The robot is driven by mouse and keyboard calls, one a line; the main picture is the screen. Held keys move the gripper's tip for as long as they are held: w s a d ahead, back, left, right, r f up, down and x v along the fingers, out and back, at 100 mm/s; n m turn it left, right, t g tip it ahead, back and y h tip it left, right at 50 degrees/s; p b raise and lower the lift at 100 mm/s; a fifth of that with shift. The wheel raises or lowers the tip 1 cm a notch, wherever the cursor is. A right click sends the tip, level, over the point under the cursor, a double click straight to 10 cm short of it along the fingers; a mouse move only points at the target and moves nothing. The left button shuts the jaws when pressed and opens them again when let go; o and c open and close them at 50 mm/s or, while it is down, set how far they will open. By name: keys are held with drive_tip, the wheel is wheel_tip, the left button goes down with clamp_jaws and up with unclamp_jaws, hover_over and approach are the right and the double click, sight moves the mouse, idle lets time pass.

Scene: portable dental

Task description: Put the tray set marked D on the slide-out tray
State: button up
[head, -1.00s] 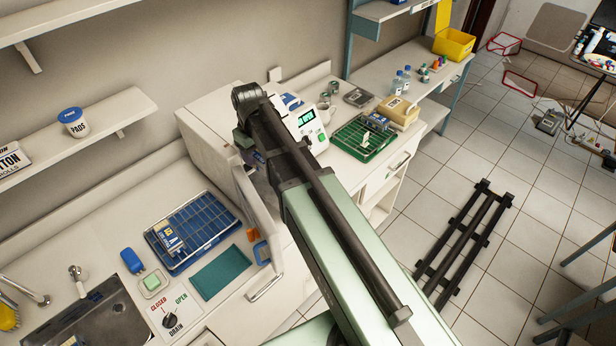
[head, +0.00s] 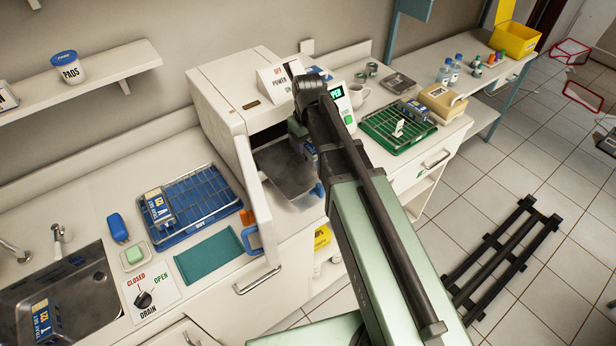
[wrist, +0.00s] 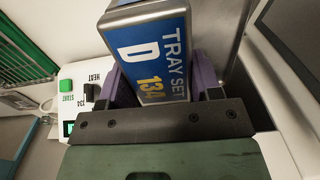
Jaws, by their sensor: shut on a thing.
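The tray set marked D (wrist: 150,55), a blue-labelled box reading "TRAY SET D 134", is between the purple-padded fingers of my gripper (wrist: 153,85) in the wrist view. My gripper is shut on it. In the head view my gripper (head: 303,140) is at the mouth of the white sterilizer, and my arm hides most of the box. The metal slide-out tray (head: 285,168) extends from the open sterilizer, with its surface bare where visible. The gripper is over its right part; I cannot tell whether the box touches it.
The sterilizer door (head: 262,205) stands open left of the slide-out tray. A blue rack (head: 205,205) holds another tray set (head: 157,207). One more tray set (head: 43,322) lies in the sink. A green rack (head: 375,135) stands right of the sterilizer.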

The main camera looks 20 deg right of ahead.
sight(308, 168)
wheel_tip(308, 168, down, 7)
drive_tip(key=b, duration=0.5)
drive_tip(key=shift+f, duration=0.15)
drive_tip(key=shift+r, duration=0.35)
drive_tip(key=shift+f, duration=0.25)
drive_tip(key=o, duration=1.1)
drive_tip(key=shift+r, duration=0.15)
